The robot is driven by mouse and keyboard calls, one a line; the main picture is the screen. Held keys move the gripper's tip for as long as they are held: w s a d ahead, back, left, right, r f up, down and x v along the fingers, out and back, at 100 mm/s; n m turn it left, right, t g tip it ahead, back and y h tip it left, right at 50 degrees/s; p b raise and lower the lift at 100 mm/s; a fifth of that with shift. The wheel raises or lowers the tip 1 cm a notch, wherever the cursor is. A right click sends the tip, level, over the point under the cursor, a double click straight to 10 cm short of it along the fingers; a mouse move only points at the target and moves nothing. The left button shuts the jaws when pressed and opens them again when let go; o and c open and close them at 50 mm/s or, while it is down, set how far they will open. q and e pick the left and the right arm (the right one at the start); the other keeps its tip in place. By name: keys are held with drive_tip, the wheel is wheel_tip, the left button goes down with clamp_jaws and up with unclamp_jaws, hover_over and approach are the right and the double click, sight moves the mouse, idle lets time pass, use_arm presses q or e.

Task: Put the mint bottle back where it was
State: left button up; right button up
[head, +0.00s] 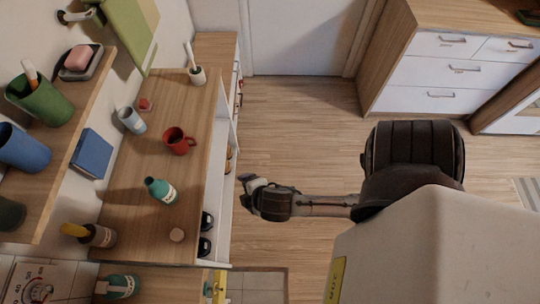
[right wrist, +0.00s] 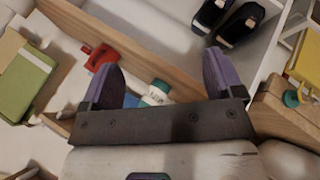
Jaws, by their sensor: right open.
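A mint bottle (head: 160,190) with a pale label stands on the wooden counter in the head view, between the red mug and a small round wooden piece. A similar mint bottle (head: 118,287) is at the bottom left edge of the head view. My right gripper (head: 247,190) is over the floor just right of the counter, apart from both bottles. In the right wrist view its purple fingers (right wrist: 160,62) are spread and empty. A mint bottle with a white label (right wrist: 156,94) shows beyond them, partly hidden by the gripper. My left gripper is not in view.
A red mug (head: 176,140), grey cup (head: 131,120) and brush holder (head: 197,76) stand on the counter (head: 118,222). A wall shelf (head: 75,135) overhangs its left side. Dark shoes (head: 206,222) sit in the cabinet below. The floor (head: 300,130) is clear.

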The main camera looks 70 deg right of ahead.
drive_tip(key=s+a+m+g+y, duration=0.3)
drive_tip(key=s+m, duration=0.3)
drive_tip(key=s, duration=0.1)
drive_tip(key=shift+s+r+g, duration=0.4)
drive_tip(key=shift+r, duration=0.05)
drive_tip(key=shift+a, duration=0.1)
idle(0.7)
